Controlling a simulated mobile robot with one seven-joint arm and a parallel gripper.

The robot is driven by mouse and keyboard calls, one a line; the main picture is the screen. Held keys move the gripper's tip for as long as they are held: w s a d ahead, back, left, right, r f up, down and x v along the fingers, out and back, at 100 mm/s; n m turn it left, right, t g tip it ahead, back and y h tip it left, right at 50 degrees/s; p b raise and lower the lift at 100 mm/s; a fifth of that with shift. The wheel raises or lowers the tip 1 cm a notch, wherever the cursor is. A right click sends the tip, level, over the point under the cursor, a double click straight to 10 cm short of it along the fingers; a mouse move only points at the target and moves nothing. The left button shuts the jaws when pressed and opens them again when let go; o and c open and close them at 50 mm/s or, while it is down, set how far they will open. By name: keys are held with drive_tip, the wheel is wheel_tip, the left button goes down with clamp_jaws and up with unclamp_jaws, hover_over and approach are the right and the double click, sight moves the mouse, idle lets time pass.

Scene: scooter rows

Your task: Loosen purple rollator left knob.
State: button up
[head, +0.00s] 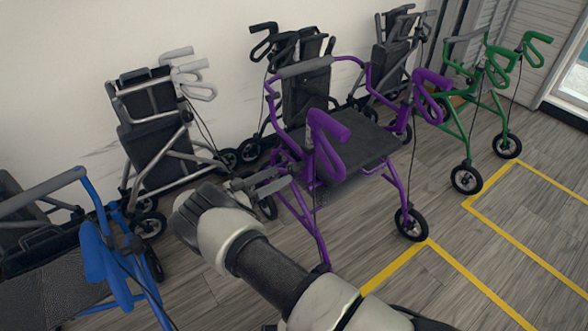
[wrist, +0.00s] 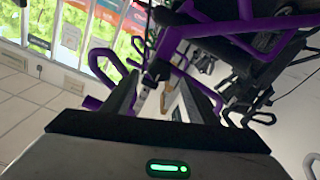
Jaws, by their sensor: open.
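The purple rollator (head: 395,185) stands unfolded in the middle of the head view, with a dark seat (head: 350,155) and two purple handles. My gripper (head: 270,180) is open beside the rollator's frame on the picture's left, below the near handle (head: 327,140). In the wrist view, purple tubes (wrist: 255,48) cross the top, and my two dark fingers (wrist: 160,92) stand apart. A pale, silvery upright part of the frame shows between them. I cannot clearly make out the left knob; my gripper and the frame crowd that spot.
A blue rollator (head: 115,265) stands at the near left, a grey one (head: 155,135) behind it. Dark rollators (head: 300,90) stand along the wall, and a green one (head: 480,75) at the right. Yellow floor lines (head: 455,262) mark the open floor at front right.

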sight(290, 170)
drive_tip(key=x, duration=0.7)
drive_tip(key=c, duration=1.1)
drive_tip(key=shift+o, duration=0.2)
